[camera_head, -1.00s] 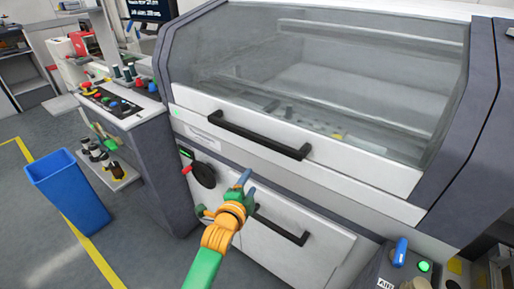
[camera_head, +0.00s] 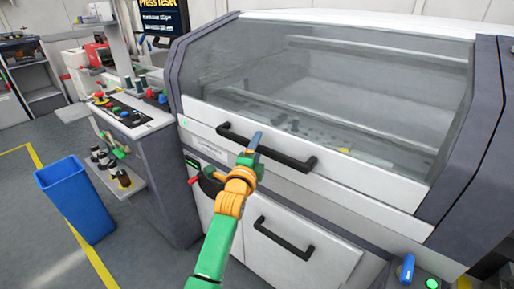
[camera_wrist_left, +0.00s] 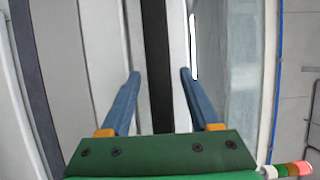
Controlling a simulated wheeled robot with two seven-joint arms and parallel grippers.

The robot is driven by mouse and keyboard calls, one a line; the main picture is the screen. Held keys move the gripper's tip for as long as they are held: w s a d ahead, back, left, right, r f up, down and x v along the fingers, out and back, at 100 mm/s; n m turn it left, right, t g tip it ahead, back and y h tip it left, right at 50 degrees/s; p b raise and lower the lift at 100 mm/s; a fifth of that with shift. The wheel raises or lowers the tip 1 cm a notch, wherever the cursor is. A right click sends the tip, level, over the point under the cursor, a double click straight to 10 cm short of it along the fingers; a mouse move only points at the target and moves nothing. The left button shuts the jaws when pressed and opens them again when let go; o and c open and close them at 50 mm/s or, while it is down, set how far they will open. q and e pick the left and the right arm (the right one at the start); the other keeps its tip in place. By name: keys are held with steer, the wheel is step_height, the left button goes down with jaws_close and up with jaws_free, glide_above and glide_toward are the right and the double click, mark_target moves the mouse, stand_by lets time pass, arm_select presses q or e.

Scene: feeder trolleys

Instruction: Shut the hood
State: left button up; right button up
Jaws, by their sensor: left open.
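The hood (camera_head: 330,80) of the large machine has a clear window and a white lower frame, with a black bar handle (camera_head: 290,160) on that frame. The hood looks lowered, but I cannot tell whether it is fully shut. My left gripper (camera_head: 254,142) is open at the handle's left half. In the left wrist view, the dark handle bar (camera_wrist_left: 157,40) runs between the two blue fingers of the gripper (camera_wrist_left: 160,74), with a gap on each side. I cannot tell how deep the bar sits between them. My right gripper is out of view.
A second black handle (camera_head: 283,238) is on the white lower door. A dark round knob with a red grip (camera_head: 193,181) is left of my arm. A blue bin (camera_head: 75,200) stands on the floor at left. A screen (camera_head: 162,17) reads "Press reset". A blue switch (camera_head: 407,268) is at lower right.

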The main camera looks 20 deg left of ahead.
arm_select(q)
jaws_close()
steer(key=shift+f, duration=0.1)
stand_by(1.2)
